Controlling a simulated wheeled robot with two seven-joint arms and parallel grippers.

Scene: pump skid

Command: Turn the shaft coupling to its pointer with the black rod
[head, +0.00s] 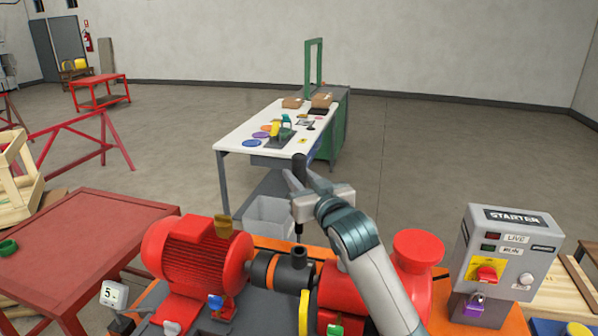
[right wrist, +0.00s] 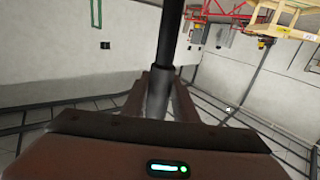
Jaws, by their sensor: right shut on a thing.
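My right gripper (head: 304,187) is above the pump skid. In the right wrist view (right wrist: 160,95) its two fingers are shut on the black rod (right wrist: 170,45). In the head view the rod (head: 299,163) stands about upright, with its upper end above the gripper. A thin dark length shows below, over the coupling's upright socket (head: 298,256); I cannot tell whether it is inside. The shaft coupling (head: 262,271), dark with an orange band, lies between the red motor (head: 197,255) and the red pump (head: 345,292). I cannot make out the pointer for certain. My left gripper is not in view.
A grey starter box (head: 508,250) stands right of the pump. A yellow upright part (head: 304,312) is in front of the coupling. A red table (head: 80,245) is at left, a light grey bin (head: 268,217) behind the skid. A white workbench (head: 262,127) stands farther back.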

